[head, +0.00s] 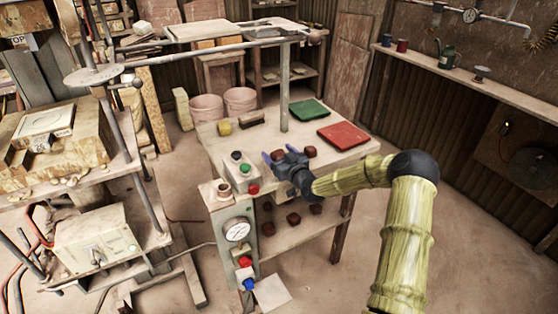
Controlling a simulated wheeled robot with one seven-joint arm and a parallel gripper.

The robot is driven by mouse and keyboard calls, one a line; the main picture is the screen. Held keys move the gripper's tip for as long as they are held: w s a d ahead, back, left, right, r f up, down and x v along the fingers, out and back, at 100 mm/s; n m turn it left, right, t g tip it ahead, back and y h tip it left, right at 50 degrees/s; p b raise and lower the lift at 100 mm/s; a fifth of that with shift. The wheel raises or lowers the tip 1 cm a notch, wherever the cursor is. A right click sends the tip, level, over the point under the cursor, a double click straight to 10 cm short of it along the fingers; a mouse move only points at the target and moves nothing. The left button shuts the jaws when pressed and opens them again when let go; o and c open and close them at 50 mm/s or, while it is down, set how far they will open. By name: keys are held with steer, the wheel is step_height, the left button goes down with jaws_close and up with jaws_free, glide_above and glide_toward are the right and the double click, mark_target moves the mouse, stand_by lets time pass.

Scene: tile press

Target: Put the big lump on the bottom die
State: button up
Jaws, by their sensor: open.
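Another lump (309,152) sits on the table just right of the gripper. I cannot tell which lump is the big one. A pale block with a plate-like top (44,122) on the machine at the left looks like the bottom die. It appears bare on top and is well away from my gripper.
Several lumps (293,219) lie on the shelf below.

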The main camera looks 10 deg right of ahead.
steer(key=c, duration=1.3)
steer(key=shift+r, duration=0.1)
step_height(320, 180, up, 10)
steer(key=shift+f, duration=0.1)
